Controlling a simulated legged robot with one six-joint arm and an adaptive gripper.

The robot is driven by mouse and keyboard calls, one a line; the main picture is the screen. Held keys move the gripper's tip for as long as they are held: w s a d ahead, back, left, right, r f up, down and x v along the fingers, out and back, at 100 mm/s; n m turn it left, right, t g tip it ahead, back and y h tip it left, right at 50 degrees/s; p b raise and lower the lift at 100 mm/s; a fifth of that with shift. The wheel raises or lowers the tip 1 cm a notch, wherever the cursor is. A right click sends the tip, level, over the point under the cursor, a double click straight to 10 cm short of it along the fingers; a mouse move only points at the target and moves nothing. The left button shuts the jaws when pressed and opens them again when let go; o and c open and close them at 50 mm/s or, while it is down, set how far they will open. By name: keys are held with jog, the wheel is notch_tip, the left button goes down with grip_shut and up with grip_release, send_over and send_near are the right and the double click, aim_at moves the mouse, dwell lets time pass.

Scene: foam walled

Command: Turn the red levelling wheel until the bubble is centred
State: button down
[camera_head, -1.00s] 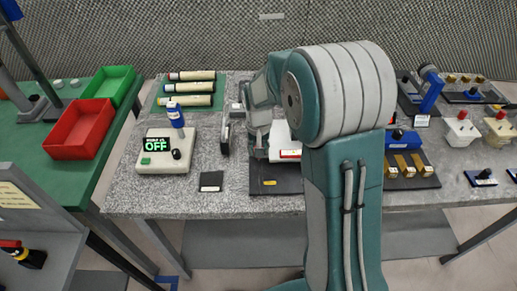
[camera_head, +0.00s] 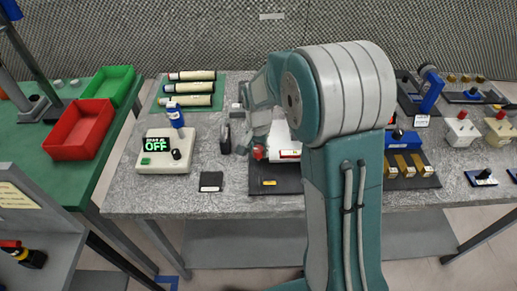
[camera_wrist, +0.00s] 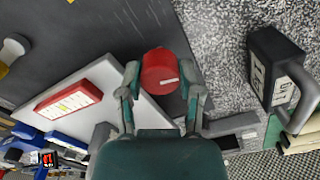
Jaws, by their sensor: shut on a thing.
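The red levelling wheel (camera_wrist: 162,70) sits between the two fingers of my gripper (camera_wrist: 163,84) in the wrist view. The fingers are closed against its sides. In the head view the wheel (camera_head: 259,152) shows just below my gripper (camera_head: 257,143), at the left edge of the white levelling plate. In the wrist view the white plate (camera_wrist: 118,76) carries a red level housing (camera_wrist: 68,102) with a pale yellow window. The bubble's position is too small to tell. My arm hides much of the plate in the head view.
A dark block with a grey handle (camera_wrist: 280,75) stands close beside the wheel; it also shows in the head view (camera_head: 225,138). A beige box reading OFF (camera_head: 164,155) is further left. A blue device with brass blocks (camera_head: 405,140) is right of my arm.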

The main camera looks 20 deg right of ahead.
aim_at(257, 149)
jog(key=shift+s+f, duration=0.15)
jog(key=shift+c, duration=1.3)
grip_release()
jog(key=shift+a, duration=0.25)
jog(key=shift+d, duration=0.2)
jog(key=shift+r, duration=0.35)
notch_tip(257, 149, up, 7)
jog(key=shift+a+f, duration=0.15)
jog(key=shift+r, duration=0.35)
